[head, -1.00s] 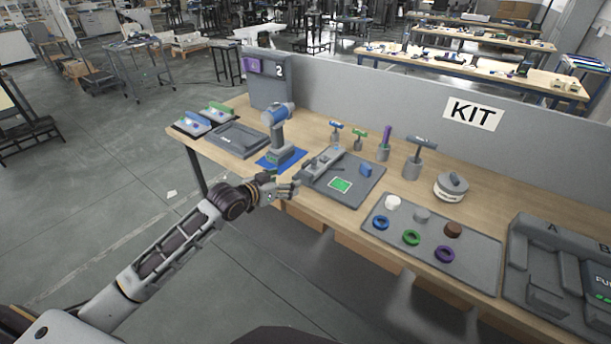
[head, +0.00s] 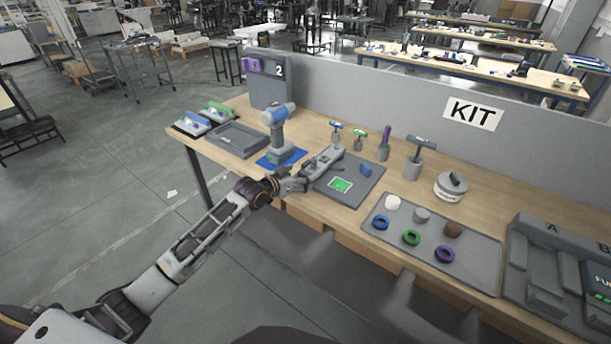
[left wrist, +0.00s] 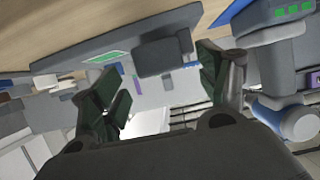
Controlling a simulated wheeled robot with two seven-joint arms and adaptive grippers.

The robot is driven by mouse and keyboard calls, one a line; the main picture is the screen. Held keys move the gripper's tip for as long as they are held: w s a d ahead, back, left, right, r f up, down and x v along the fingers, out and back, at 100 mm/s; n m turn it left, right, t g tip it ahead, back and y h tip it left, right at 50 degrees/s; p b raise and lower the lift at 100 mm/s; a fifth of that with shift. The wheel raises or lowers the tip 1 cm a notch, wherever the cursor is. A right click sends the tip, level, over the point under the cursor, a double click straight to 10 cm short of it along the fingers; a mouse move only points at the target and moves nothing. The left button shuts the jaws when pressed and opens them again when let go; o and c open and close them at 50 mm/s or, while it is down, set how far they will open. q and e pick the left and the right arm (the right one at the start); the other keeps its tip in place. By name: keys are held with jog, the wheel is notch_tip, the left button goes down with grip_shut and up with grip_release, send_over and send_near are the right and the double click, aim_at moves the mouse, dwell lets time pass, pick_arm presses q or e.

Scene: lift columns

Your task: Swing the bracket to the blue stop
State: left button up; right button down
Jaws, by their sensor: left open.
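The bracket (head: 326,158) is a long grey arm lying on a dark grey plate (head: 349,196), along its left side. The blue stop (head: 366,169) is a small blue block on the plate, right of the bracket and apart from it. A green patch (head: 341,185) marks the plate's front part. My left gripper (head: 304,181) is at the bracket's near end. In the left wrist view its fingers (left wrist: 160,86) are spread apart, with the grey bracket (left wrist: 163,52) showing between and beyond them. I cannot tell whether they touch it. My right gripper is out of view.
A grey tray (head: 237,140) lies farther left. Upright tools stand behind the plate. A tray with coloured rings (head: 474,268) lies to the right.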

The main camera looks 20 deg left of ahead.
aim_at(303, 175)
pick_arm(q)
jog(key=shift+x, duration=1.5)
jog(key=shift+w+d+f, duration=0.2)
jog(key=shift+w, duration=0.25)
jog(key=shift+w+d+f, duration=0.1)
jog(key=shift+w, duration=0.15)
jog(key=c, duration=1.4)
jog(key=shift+c, duration=0.3)
jog(key=shift+d, duration=0.1)
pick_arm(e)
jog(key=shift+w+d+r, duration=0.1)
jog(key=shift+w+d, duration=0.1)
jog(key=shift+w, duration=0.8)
